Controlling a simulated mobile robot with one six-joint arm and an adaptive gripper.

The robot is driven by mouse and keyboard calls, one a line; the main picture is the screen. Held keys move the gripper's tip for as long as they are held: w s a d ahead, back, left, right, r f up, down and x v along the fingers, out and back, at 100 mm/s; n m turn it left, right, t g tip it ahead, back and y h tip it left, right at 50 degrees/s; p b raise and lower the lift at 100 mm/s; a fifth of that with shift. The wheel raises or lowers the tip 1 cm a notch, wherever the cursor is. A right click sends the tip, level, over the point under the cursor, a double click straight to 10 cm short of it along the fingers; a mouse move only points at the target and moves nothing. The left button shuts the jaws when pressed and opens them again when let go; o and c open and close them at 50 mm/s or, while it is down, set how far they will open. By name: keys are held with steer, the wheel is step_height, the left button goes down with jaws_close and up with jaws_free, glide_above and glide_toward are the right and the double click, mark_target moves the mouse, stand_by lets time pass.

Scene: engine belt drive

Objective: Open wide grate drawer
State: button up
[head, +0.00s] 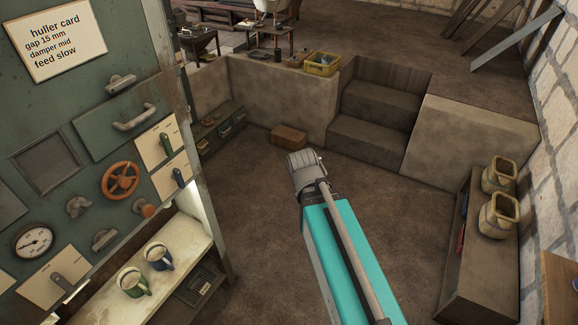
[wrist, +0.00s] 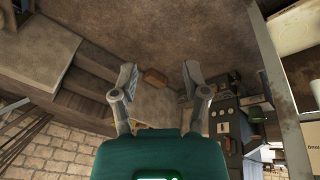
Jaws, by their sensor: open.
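A green machine panel fills the left of the head view. A wide green front (head: 108,128) on it carries a pale bar handle (head: 135,118) and sits flush, looking shut. No label names the grate drawer, so I cannot tell for certain that this front is it. Another handle (head: 121,81) sits above and a small one (head: 104,239) below. In the wrist view my gripper (wrist: 158,78) is open and empty, its two fingers wide apart, pointing over the floor. It is away from the panel and touches no handle. In the head view the fingers cannot be made out clearly.
An orange handwheel (head: 120,180), a gauge (head: 33,241) and levers share the panel. Two mugs (head: 133,281) (head: 158,256) stand on a pale shelf below. A brown box (head: 288,136) lies on the floor by a low wall. A wooden cabinet (head: 483,255) stands right. Middle floor is clear.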

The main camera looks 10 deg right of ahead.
steer(key=s+f+g, duration=0.1)
steer(key=s+f+y+b, duration=0.1)
steer(key=s, duration=0.1)
steer(key=s+a+f+g, duration=0.1)
steer(key=shift+s+m+g+y, duration=0.2)
steer(key=shift+m+g+y, duration=0.1)
steer(key=shift+y, duration=0.1)
